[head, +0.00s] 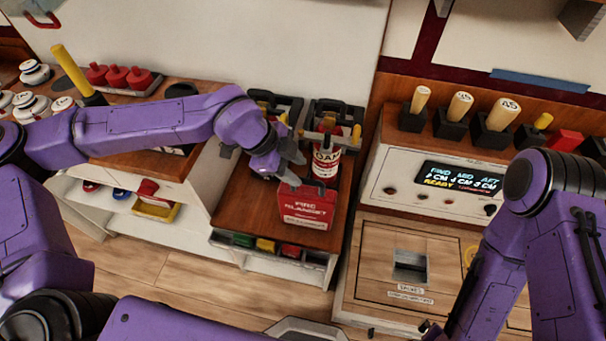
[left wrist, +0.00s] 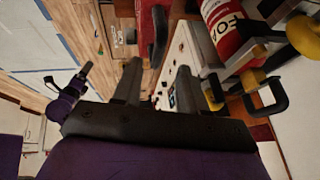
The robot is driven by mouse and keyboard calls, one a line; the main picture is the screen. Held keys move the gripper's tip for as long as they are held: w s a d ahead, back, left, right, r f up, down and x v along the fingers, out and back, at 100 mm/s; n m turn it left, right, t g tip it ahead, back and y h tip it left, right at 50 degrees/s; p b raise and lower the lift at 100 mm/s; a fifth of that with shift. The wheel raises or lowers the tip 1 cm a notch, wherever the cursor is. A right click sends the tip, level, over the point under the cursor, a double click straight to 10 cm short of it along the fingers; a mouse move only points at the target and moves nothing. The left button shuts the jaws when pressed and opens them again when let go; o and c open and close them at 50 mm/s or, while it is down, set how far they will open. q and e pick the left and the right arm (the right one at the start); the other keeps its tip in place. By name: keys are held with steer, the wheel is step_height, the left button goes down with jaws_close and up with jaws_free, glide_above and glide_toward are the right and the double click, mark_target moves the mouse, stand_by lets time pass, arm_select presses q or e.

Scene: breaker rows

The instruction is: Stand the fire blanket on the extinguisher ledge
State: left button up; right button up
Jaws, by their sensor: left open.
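The fire blanket (head: 305,208) is a red box with white lettering. It stands upright at the front edge of the wooden extinguisher ledge (head: 238,205), just in front of the red-and-white foam extinguisher (head: 326,163). My left gripper (head: 294,172) is open just behind and above the blanket's top; in the head view I cannot tell if a finger touches it. In the left wrist view the open fingers (left wrist: 160,62) have nothing between them, and part of the red blanket (left wrist: 146,18) with a dark handle shows beyond them. Only a small dark end of my right gripper (head: 430,328) shows.
Black brackets (head: 340,110) stand behind the extinguisher. Coloured blocks (head: 265,246) sit in a shelf under the ledge. A control panel with a lit display (head: 460,178) and several wooden-handled levers (head: 459,106) stands to the right. Red knobs (head: 116,76) are on the left counter.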

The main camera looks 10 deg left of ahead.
arm_select(q)
steer(key=v, duration=0.7)
steer(key=s+f+m+g+y, duration=0.1)
steer(key=s+f+m+y, duration=0.2)
steer(key=s+f+m, duration=0.55)
steer(key=s+f+m+y, duration=0.3)
steer(key=f+m, duration=0.9)
steer(key=f, duration=0.4)
steer(key=s+a+f+m+t+y, duration=0.1)
steer(key=s+a+f+m, duration=0.3)
steer(key=a+m, duration=0.4)
steer(key=s+a+f+m+y, duration=0.1)
steer(key=s+a+f+m, duration=0.3)
steer(key=m, duration=1.4)
steer(key=s+a, duration=0.2)
steer(key=a, duration=0.2)
steer(key=shift+f+t+y, duration=0.15)
steer(key=shift+t+y, duration=0.15)
steer(key=shift+t, duration=0.1)
steer(key=shift+s, duration=0.1)
